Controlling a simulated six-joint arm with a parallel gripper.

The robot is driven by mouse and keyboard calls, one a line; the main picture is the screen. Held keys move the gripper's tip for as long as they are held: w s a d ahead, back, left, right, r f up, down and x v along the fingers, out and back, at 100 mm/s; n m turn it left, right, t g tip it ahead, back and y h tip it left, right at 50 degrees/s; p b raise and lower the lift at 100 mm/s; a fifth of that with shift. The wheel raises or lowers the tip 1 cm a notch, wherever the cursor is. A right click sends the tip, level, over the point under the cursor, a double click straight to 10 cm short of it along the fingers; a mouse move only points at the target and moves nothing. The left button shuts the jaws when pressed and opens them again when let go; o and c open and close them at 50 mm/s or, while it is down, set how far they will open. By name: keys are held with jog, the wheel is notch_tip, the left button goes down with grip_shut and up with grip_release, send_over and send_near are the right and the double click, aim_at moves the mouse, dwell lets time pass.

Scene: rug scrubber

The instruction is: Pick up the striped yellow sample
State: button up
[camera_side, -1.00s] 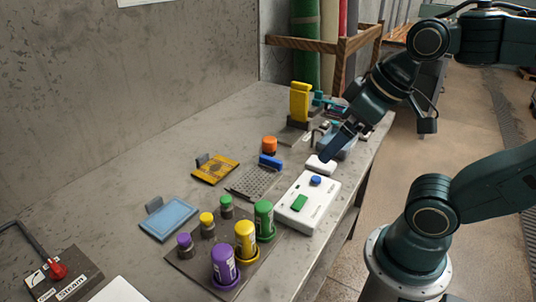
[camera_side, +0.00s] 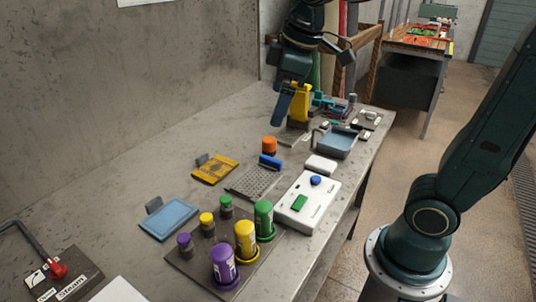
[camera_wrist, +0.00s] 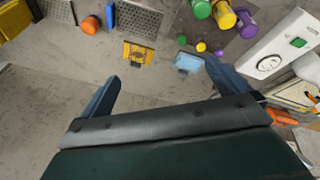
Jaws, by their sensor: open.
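The striped yellow sample (camera_side: 215,170) is a flat yellow piece with dark markings and a grey tab on its far edge. It lies flat on the grey bench, left of the perforated grey plate. It also shows in the wrist view (camera_wrist: 138,53), beyond my fingers and between their directions. My gripper (camera_side: 282,112) is above the back of the bench in the side view, in front of the yellow stand and well away from the sample. In the wrist view my gripper (camera_wrist: 160,75) has its two blue fingers spread wide, with nothing between them.
A blue sample (camera_side: 168,219) lies nearer the camera. The perforated plate (camera_side: 253,181), orange knob (camera_side: 269,145) and blue brush (camera_side: 270,162) lie to the right. Several coloured bottles (camera_side: 245,240) stand in front. A white control box (camera_side: 307,201) and yellow stand (camera_side: 304,102) are also on the bench.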

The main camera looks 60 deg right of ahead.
jog(key=w+f+n+g, duration=0.1)
jog(key=w+f+n, duration=0.15)
jog(key=w, duration=0.45)
jog(key=w+f+n+g, duration=0.1)
jog(key=w+n, duration=0.2)
jog(key=w, duration=0.3)
jog(key=n+g, duration=0.2)
jog(key=n, duration=0.4)
send_near(207, 174)
jog(key=shift+s+d+f, duration=0.1)
jog(key=shift+d+f, duration=0.05)
jog(key=shift+f, duration=1.25)
jog(key=shift+f, duration=2.6)
jog(key=c, duration=0.9)
jog(key=shift+r, duration=0.2)
